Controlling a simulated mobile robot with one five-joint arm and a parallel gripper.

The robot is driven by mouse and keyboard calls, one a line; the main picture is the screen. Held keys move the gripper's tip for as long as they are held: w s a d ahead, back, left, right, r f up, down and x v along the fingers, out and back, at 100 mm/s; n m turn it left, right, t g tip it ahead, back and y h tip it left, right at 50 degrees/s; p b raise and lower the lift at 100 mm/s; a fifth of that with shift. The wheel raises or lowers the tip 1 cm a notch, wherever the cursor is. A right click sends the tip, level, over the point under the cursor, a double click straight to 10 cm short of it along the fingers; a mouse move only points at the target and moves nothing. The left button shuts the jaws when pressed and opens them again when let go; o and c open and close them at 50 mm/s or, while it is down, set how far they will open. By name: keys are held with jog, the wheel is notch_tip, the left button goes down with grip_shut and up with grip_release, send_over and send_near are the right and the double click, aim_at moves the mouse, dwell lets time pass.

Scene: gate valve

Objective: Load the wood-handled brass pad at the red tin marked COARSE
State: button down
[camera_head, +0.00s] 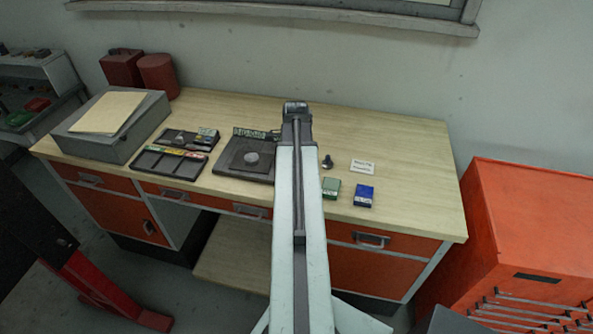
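My arm stretches away over the workbench, and my gripper (295,108) is at its far end above the back of the bench. Its fingers are too small and dark to show whether they are open or shut. A small green tin (331,188) and a small blue tin (364,195) stand right of my arm. I cannot make out a red tin marked COARSE; part of the bench is hidden behind my arm. A small dark knob-like piece (327,161) stands behind the green tin. I cannot tell a wood-handled brass pad apart anywhere.
A dark square plate (230,172) with a pale round piece (252,157) lies left of my arm. Black trays (150,161) with small parts, a grey box (146,124) and red cans (157,75) are further left. A white card (362,167) lies right. The bench's right end is clear.

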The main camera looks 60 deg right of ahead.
jog(key=shift+f+b, duration=0.55)
jog(key=shift+b, duration=0.05)
dwell(1.2)
notch_tip(320, 180, up, 7)
jog(key=p, duration=0.7)
jog(key=shift+r, duration=0.1)
